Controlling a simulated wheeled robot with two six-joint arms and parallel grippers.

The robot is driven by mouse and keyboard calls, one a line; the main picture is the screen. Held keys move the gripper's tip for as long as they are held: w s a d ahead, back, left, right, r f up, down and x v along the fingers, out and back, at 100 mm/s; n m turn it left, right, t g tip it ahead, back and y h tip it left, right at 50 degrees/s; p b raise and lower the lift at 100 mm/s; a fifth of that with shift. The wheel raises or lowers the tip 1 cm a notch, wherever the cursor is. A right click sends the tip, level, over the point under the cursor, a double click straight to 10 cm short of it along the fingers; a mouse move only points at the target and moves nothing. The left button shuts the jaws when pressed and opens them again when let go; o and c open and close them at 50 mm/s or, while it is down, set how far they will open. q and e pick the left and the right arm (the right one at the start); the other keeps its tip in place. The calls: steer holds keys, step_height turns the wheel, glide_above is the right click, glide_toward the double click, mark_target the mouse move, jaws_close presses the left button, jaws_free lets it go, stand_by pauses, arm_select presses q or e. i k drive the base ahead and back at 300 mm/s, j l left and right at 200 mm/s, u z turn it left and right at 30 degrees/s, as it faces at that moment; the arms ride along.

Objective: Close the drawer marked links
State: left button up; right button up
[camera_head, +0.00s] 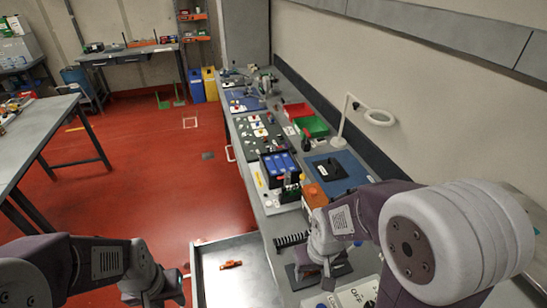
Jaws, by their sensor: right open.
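An open drawer (240,248) juts out from the left side of the workbench at the bottom of the head view. A small orange-red part (231,264) lies in it. No marking on the drawer is readable. My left gripper (178,284) is just left of the drawer, near its left edge; its fingers are largely hidden, and I cannot tell whether it touches the drawer. My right gripper (318,279) is open, pointing down over the workbench, right of the drawer.
The long workbench (262,211) carries a case of blue cells (279,163), red and green bins (312,126), a blue mat (347,165) and a ring lamp (379,117). A grey table (40,130) stands left. The red floor (150,190) between is mostly clear.

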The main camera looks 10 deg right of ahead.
mark_target(252, 284)
steer(key=k+j+z, duration=0.1)
steer(key=j, duration=0.35)
steer(key=k+j+z, duration=0.1)
steer(key=k+j, duration=0.25)
steer(key=k+j+z, duration=0.1)
steer(key=j, duration=0.35)
steer(key=i+j+z, duration=0.1)
steer(key=j+z, duration=0.15)
steer(key=j, duration=0.15)
steer(key=i+j+z, duration=0.1)
steer(key=j+z, duration=0.2)
steer(key=j, duration=0.15)
